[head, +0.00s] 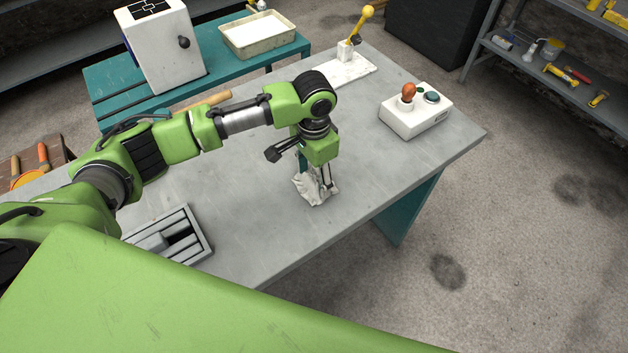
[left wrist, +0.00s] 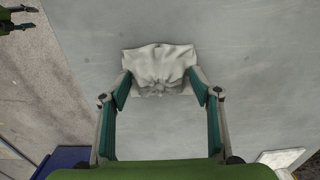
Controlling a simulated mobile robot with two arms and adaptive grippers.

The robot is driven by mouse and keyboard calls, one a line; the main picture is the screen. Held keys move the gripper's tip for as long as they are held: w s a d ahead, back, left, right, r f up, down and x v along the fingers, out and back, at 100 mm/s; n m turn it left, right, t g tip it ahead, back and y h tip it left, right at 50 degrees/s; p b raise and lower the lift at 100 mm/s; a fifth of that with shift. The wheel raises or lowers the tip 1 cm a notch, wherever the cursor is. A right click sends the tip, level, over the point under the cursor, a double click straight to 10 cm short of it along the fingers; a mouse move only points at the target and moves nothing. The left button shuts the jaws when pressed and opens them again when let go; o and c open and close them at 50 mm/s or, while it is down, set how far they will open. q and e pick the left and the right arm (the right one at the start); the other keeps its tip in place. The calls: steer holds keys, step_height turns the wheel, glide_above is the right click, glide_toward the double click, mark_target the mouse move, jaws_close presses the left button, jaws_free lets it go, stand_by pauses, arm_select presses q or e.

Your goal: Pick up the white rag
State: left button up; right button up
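The white rag (head: 314,190) lies crumpled on the grey table top, under my left gripper (head: 316,180). In the left wrist view the rag (left wrist: 158,66) spreads just beyond and between the fingertips of my left gripper (left wrist: 160,88), its near edge bunched into folds. The two fingers are wide apart, one at each side of the rag. Whether they touch it is not clear. My right gripper (left wrist: 17,18) shows small in the top left corner of the left wrist view, above the floor, its fingers apart. It is not seen in the head view.
The grey table (head: 255,235) has clear room around the rag. A white control box (head: 416,112) with an orange knob stands to the right. A yellow-handled lever (head: 360,30) stands behind. A grey slotted tray (head: 200,228) lies to the left, near my arm.

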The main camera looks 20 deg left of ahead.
arm_select(q)
steer(key=c, duration=1)
steer(key=shift+r, duration=0.1)
steer(key=shift+r, duration=0.55)
steer(key=w+d+r+b, duration=0.2)
steer(key=d+r, duration=0.2)
steer(key=w+d+r+b, duration=0.1)
steer(key=w+d+r, duration=0.1)
steer(key=d+r, duration=0.1)
steer(key=w+d+r+b, duration=0.2)
steer(key=w+d+r, duration=0.1)
steer(key=d+r, duration=0.1)
steer(key=shift+w+d+r+b, duration=0.1)
steer(key=shift+d+r+b, duration=0.25)
steer(key=shift+d, duration=0.2)
